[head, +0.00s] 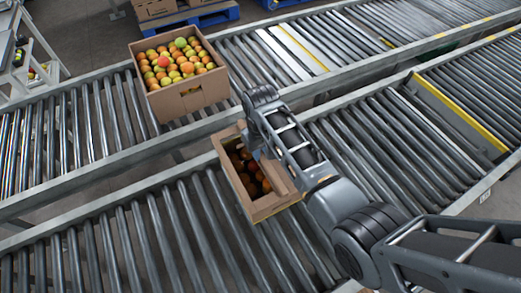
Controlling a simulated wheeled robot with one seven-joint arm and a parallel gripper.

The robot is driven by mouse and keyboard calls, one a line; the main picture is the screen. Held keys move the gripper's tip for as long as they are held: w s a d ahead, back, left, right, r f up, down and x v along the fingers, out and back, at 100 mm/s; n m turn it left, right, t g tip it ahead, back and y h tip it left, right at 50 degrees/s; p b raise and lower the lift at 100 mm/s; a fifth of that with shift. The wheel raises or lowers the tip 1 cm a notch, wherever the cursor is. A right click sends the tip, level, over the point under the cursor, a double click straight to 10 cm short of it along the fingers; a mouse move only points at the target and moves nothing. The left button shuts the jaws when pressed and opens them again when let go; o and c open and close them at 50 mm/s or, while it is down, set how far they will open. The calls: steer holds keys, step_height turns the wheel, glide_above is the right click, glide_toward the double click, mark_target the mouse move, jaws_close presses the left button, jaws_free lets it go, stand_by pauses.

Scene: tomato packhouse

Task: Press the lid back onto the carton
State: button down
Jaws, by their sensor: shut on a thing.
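An open cardboard carton (232,180) stands on the near roller conveyor, with dark red-orange tomatoes showing in its shaded inside. A flat brown cardboard piece, seemingly the lid (279,182), shows at the carton's right side under my wrist. It leaves the left part of the carton uncovered. My gripper (256,152) is at the carton's upper right, pointing down, shut on what appears to be this lid. My own arm hides the fingertips and part of the lid, so I cannot tell whether the lid touches the rim.
A full open carton (190,101) of red, yellow and green tomatoes stands on the far roller conveyor (90,125). The near conveyor (130,245) is clear left of the nearer carton. Metal side rails run between the conveyors. Blue pallets (190,18) with boxes stand behind.

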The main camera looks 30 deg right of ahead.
steer(key=shift+f+b, duration=1.25)
steer(key=shift+f, duration=0.85)
stand_by(1.3)
steer(key=c, duration=0.9)
jaws_free()
steer(key=shift+c, duration=0.2)
steer(key=c, duration=0.3)
steer(key=shift+r, duration=0.1)
step_height(320, 180, up, 8)
steer(key=p, duration=0.8)
